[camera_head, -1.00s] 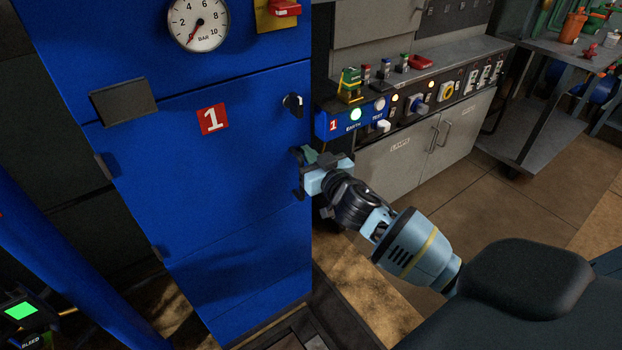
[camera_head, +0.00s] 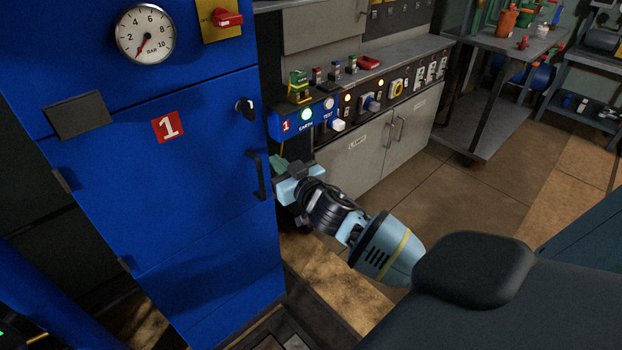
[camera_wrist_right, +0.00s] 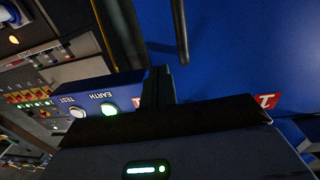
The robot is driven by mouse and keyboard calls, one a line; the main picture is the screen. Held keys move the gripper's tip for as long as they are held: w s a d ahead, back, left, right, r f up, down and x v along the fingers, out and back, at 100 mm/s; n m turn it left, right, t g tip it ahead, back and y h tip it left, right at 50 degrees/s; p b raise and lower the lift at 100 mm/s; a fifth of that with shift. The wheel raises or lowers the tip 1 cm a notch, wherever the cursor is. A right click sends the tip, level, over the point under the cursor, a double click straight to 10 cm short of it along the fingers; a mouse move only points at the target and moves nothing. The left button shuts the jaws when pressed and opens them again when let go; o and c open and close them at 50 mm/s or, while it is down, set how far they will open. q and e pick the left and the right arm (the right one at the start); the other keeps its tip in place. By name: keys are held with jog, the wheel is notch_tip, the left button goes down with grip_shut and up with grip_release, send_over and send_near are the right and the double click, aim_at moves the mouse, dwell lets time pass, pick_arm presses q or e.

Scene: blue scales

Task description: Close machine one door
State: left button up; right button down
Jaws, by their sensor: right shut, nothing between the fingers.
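Machine one is a tall blue cabinet with a blue door (camera_head: 190,190) that bears a red "1" label (camera_head: 168,127). The door looks flush with the cabinet front in the head view; I see no clear gap. Its dark vertical handle (camera_head: 256,176) is near the right edge, below a black knob (camera_head: 245,106). My right gripper (camera_head: 276,167) is shut and empty, just right of the handle and apart from it. In the right wrist view the shut fingers (camera_wrist_right: 157,88) point toward the blue machine, with the dark handle (camera_wrist_right: 181,32) beyond them. My left gripper is out of view.
A blue control box (camera_head: 304,122) with EARTH and TEST lights stands right of the machine, close to my right gripper. Behind it are a grey cabinet (camera_head: 370,155) and a bench with switches. The floor (camera_head: 470,210) to the right is clear.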

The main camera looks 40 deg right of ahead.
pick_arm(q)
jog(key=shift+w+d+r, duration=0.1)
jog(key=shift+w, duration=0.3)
pick_arm(e)
jog(key=s, duration=0.8)
jog(key=shift+s+d+f, duration=0.2)
jog(key=shift+s+f, duration=0.05)
jog(key=shift+s, duration=0.05)
